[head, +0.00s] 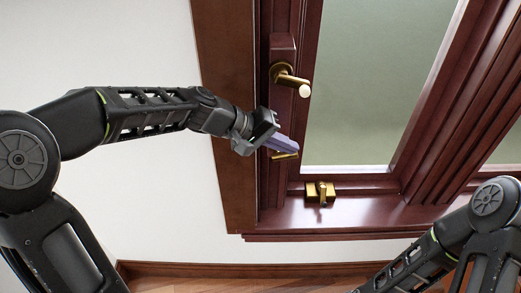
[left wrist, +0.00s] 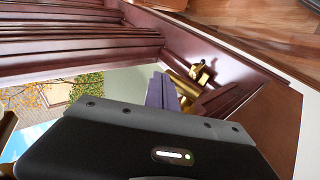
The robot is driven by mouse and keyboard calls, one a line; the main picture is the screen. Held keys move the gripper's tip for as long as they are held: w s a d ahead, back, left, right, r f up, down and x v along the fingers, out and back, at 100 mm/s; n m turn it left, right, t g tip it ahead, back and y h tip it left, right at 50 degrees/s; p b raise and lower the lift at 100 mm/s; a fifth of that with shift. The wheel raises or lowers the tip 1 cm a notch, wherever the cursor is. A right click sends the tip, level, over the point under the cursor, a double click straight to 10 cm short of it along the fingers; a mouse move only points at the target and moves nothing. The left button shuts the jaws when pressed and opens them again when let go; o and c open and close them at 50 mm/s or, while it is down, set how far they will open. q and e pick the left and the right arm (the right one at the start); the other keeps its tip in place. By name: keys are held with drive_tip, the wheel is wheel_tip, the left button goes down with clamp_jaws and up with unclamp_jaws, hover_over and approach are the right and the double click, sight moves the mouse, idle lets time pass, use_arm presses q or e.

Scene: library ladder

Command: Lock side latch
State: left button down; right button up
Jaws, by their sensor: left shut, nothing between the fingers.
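The brass side latch (head: 288,155) is on the dark red side stile of the window, partly hidden behind my left gripper. My left gripper (head: 284,142) reaches in from the left with its purple fingers shut and empty, right at this latch. I cannot tell whether they touch. In the left wrist view the purple fingers (left wrist: 162,92) are beside a brass bar of the latch (left wrist: 183,86). My right arm shows at the lower right of the head view, but its gripper is out of the picture.
A brass lever handle (head: 290,80) is higher on the same stile. A second brass latch (head: 320,194) sits at the bottom rail on the sill (head: 350,214), also seen in the left wrist view (left wrist: 201,72). White wall is left of the frame.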

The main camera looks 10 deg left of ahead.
use_arm(q)
drive_tip(key=shift+d, duration=0.35)
drive_tip(key=shift+w+d+y, duration=0.1)
drive_tip(key=shift+y, duration=0.3)
drive_tip(key=shift+f+g+y+p, duration=0.15)
drive_tip(key=shift+g+y+p, duration=0.15)
drive_tip(key=shift+p, duration=0.05)
drive_tip(key=shift+w+d+f, duration=0.1)
drive_tip(key=shift+d+f, duration=0.05)
drive_tip(key=shift+f, duration=0.05)
use_arm(e)
drive_tip(key=shift+s+r, duration=0.1)
drive_tip(key=shift+r, duration=0.4)
use_arm(q)
drive_tip(key=shift+d+f, duration=0.1)
drive_tip(key=shift+r+p, duration=0.6)
drive_tip(key=shift+p, duration=0.05)
wheel_tip(320, 180, up, 13)
drive_tip(key=s+p, duration=0.1)
drive_tip(key=s, duration=0.1)
drive_tip(key=shift+s+d+f, duration=0.15)
drive_tip(key=shift+s+d, duration=0.2)
use_arm(e)
drive_tip(key=shift+s+d+r, duration=0.2)
drive_tip(key=shift+s+r, duration=0.5)
drive_tip(key=shift+r, duration=0.15)
